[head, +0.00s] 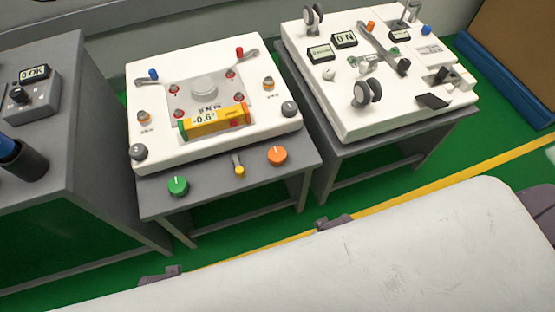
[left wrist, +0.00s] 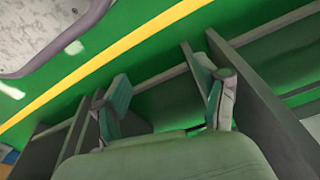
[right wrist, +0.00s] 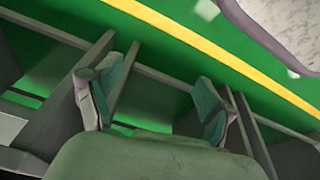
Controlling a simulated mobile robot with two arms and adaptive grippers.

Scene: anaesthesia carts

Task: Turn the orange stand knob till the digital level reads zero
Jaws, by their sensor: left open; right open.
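The orange knob (head: 277,155) with a light pointer mark sits at the front right of the grey stand (head: 211,183) in the head view. The yellow digital level (head: 213,121) lies on the white panel above and appears to read -0.6°. Its ends are green and orange-red. A green knob (head: 178,187) is at the stand's front left. My left gripper (left wrist: 165,88) is open and empty in the left wrist view. My right gripper (right wrist: 155,92) is open and empty in the right wrist view. Neither is near the orange knob in these views.
A small yellow-tipped lever (head: 239,168) stands between the two knobs. A second white panel (head: 385,120) with wheels and displays is to the right. A grey cabinet (head: 80,120) with an OK display unit (head: 33,88) is at left. Green floor shows between the stands.

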